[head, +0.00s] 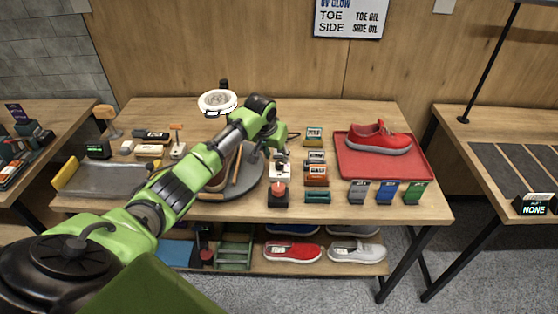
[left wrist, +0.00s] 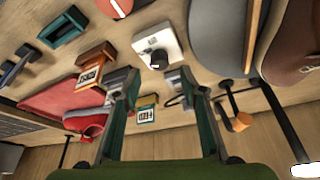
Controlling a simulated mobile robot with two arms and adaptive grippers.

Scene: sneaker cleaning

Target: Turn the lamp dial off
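A white box with a black knob (head: 280,169), which looks like the lamp dial, sits on the table just right of the round grey turntable. In the left wrist view the black dial (left wrist: 158,58) stands up from its white plate, ahead of and between my fingertips. My left gripper (head: 279,148) is above and just behind this box; its fingers (left wrist: 152,84) are spread with nothing between them, apart from the dial. A white ring lamp (head: 218,102) stands at the back of the table; I cannot tell whether it is lit. My right gripper is not in view.
A red-capped black device (head: 278,194) stands in front of the dial box. Small labelled blocks (head: 317,176) stand to its right. A red tray (head: 345,170) holds a red sneaker (head: 378,138). The turntable (head: 248,184) lies partly under my arm.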

